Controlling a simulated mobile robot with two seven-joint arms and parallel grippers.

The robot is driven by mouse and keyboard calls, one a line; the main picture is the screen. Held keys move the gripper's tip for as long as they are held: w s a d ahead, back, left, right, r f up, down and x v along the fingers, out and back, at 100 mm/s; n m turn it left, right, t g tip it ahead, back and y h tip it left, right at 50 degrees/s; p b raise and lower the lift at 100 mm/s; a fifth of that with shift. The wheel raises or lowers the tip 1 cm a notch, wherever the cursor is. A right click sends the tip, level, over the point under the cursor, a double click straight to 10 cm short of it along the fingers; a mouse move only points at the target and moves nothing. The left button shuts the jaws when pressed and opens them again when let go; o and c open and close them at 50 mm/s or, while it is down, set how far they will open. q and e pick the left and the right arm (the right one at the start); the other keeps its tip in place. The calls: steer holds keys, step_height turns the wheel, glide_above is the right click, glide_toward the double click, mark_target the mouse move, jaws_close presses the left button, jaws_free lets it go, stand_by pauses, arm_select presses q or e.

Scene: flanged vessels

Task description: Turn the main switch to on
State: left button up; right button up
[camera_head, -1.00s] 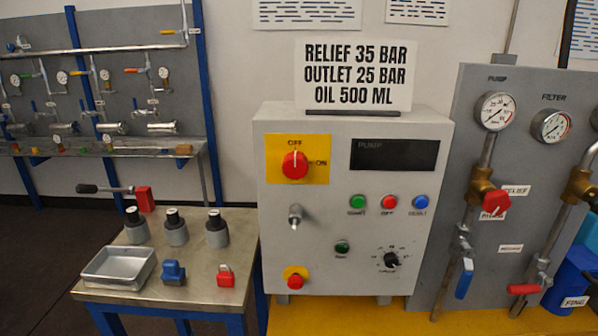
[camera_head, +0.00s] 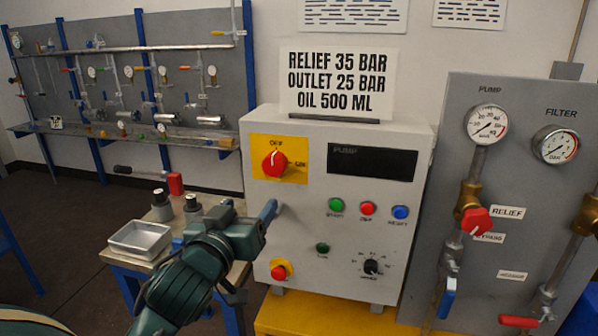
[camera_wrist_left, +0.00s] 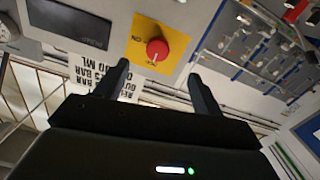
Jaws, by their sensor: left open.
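The main switch is a red round knob (camera_head: 275,164) on a yellow plate (camera_head: 297,178) at the upper left of the grey pump cabinet. Its white mark points up toward OFF; the ON label is to its right. My left gripper (camera_head: 248,208) is open and empty, in front of the cabinet, below and left of the knob in the head view. In the left wrist view, upside down, the knob (camera_wrist_left: 157,49) shows beyond and between the spread fingertips (camera_wrist_left: 158,72), not touched. The left hand hides part of the cabinet's lower left. My right gripper is not in view.
The cabinet (camera_head: 340,235) also carries a dark display (camera_head: 372,162), coloured buttons, a dial (camera_head: 371,267) and a red button on yellow (camera_head: 279,271). A small table with a metal tray (camera_head: 140,240) stands left. A gauge panel (camera_head: 520,110) stands right.

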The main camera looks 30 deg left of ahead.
arm_select(q)
steer(key=r, duration=0.2)
glide_toward(273, 168)
steer(key=x, duration=0.2)
steer(key=p+x, duration=0.1)
steer(key=x, duration=0.4)
steer(key=shift+w+a, duration=0.1)
steer(key=shift+w, duration=0.15)
steer(key=shift+w+a, duration=0.1)
steer(key=shift+w, duration=0.4)
steer(key=shift+f, duration=0.1)
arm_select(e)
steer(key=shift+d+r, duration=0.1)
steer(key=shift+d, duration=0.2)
arm_select(q)
steer(key=shift+c, duration=0.5)
steer(key=c, duration=0.9)
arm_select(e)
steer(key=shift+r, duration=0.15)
